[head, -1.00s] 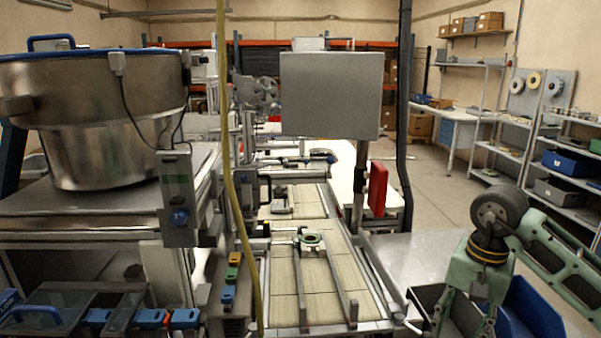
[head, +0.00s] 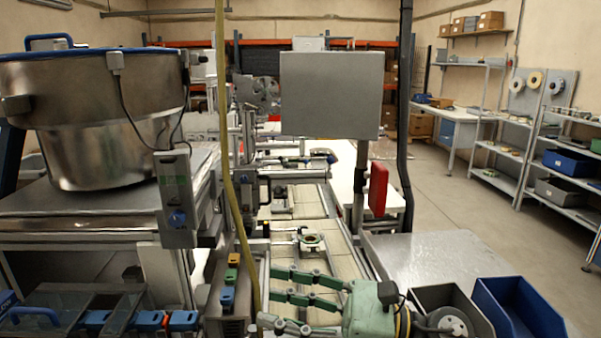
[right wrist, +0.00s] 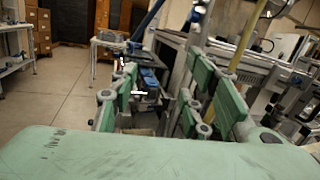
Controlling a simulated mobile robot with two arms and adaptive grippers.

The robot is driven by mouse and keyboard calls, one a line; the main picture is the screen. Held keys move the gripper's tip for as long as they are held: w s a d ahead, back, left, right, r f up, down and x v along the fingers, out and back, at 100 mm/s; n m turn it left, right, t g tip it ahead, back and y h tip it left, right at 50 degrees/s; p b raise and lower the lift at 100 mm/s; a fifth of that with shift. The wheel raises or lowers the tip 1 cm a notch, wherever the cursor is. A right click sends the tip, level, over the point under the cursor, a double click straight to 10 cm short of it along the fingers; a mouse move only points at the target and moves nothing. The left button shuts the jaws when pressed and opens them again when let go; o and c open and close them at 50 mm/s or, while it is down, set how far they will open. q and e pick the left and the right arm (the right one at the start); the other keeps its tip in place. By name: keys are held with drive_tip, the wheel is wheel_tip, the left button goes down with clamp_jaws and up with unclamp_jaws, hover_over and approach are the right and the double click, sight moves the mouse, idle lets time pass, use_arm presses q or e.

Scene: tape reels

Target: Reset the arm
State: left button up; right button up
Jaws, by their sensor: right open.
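My right arm shows at the bottom of the head view, with its green wrist body (head: 368,308) over the near end of the conveyor. My right gripper (head: 273,296) points left across the belt; its jointed green fingers are spread and nothing shows between them. In the right wrist view, the gripper (right wrist: 157,92) also has its fingers apart, with only background between them. My left arm and gripper are out of view.
The conveyor (head: 333,262) carries a small fixture with a ring (head: 312,242) just beyond my gripper. A grey bin (head: 440,300) and a blue bin (head: 520,310) stand right. A yellow hose (head: 228,150) hangs left of the belt. A metal bowl (head: 95,110) stands at left.

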drive_tip(key=w+d+m+t+h, duration=0.35)
drive_tip(key=d+m+t, duration=0.35)
drive_tip(key=m, duration=0.6)
drive_tip(key=w+d+m+t+h, duration=0.3)
drive_tip(key=d+m+t+h, duration=0.15)
drive_tip(key=m+t, duration=0.7)
drive_tip(key=s+d+f+m+g+h, duration=0.1)
drive_tip(key=d+f+m+g+h, duration=0.2)
drive_tip(key=d+f+m+h, duration=0.35)
drive_tip(key=d+f+m+g+h, duration=0.2)
drive_tip(key=d+f+m+h, duration=0.15)
drive_tip(key=f+m, duration=0.5)
drive_tip(key=s+d+f+m+g+h, duration=0.25)
drive_tip(key=s+f+m+g, duration=0.5)
drive_tip(key=s+f, duration=0.45)
drive_tip(key=s+f+m+g+y, duration=0.1)
drive_tip(key=s+f+m+g, duration=0.2)
drive_tip(key=s, duration=0.4)
drive_tip(key=s+f+m+g+y, duration=0.1)
drive_tip(key=s+f+m+g, duration=0.15)
drive_tip(key=s+f, duration=0.4)
wheel_tip(320, 180, down, 24)
drive_tip(key=s+r+n+g, duration=0.1)
drive_tip(key=s+g, duration=0.1)
drive_tip(key=s+d+f, duration=0.2)
drive_tip(key=s+f, duration=1.5)
drive_tip(key=f, duration=0.1)
drive_tip(key=shift+g+h, duration=0.35)
drive_tip(key=shift+g, duration=0.1)
